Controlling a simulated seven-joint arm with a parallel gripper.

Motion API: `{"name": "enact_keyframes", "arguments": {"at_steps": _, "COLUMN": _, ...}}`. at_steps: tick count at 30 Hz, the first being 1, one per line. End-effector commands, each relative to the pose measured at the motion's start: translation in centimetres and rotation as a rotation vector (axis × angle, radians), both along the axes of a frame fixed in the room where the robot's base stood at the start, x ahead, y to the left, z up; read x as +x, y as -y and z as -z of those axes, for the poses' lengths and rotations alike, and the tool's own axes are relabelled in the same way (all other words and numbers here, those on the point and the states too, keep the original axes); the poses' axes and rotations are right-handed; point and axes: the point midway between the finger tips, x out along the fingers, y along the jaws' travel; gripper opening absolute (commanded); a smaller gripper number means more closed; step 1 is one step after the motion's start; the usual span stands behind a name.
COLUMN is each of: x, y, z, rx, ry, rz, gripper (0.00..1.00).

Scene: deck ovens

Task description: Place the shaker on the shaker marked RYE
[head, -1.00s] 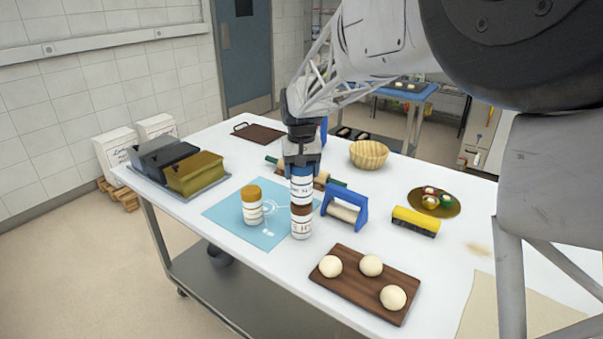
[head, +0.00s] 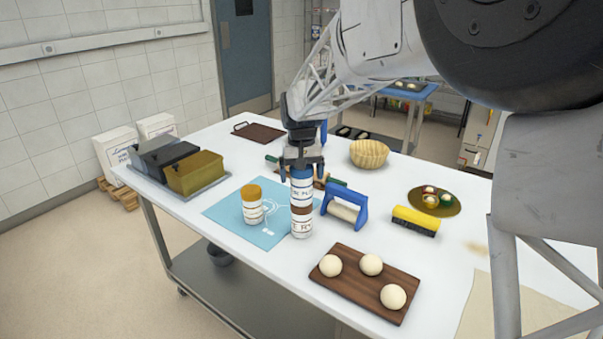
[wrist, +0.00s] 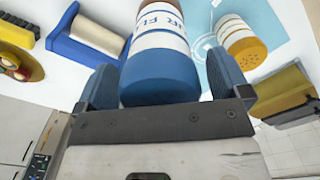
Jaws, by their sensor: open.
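A blue-capped shaker (head: 301,184) stands upright on top of a brown-capped shaker (head: 301,221) at the right edge of the blue mat. The lower label is only partly readable in the head view. My gripper (head: 301,164) is open just above and around the blue cap. In the wrist view, the blue-capped shaker (wrist: 160,70) sits between my spread fingers (wrist: 160,85), with gaps on both sides. Another shaker with an orange-brown cap (head: 252,204) stands on the mat to the left; it also shows in the wrist view (wrist: 241,38).
A blue-framed roller (head: 345,206) stands close right of the stack. A yellow brush (head: 416,220) and a wooden board with dough balls (head: 343,286) are further right and in front. Loaf tins (head: 180,168) stand at left, and a basket (head: 369,153) behind.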

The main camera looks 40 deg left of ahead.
Motion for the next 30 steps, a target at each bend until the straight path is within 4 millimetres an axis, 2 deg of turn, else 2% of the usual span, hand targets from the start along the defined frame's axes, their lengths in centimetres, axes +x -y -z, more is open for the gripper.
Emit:
{"name": "enact_keyframes", "arguments": {"at_steps": 5, "x": 0.0, "y": 0.0, "z": -0.4, "rx": 0.001, "ry": 0.001, "rz": 0.000, "gripper": 0.95}}
{"name": "enact_keyframes", "arguments": {"at_steps": 11, "x": 0.0, "y": 0.0, "z": -2.0, "rx": 0.001, "ry": 0.001, "rz": 0.000, "gripper": 0.95}}
{"name": "enact_keyframes", "arguments": {"at_steps": 24, "x": 0.0, "y": 0.0, "z": -8.7, "rx": 0.001, "ry": 0.001, "rz": 0.000, "gripper": 0.95}}
{"name": "enact_keyframes", "arguments": {"at_steps": 30, "x": 0.0, "y": 0.0, "z": -11.1, "rx": 0.001, "ry": 0.001, "rz": 0.000, "gripper": 0.95}}
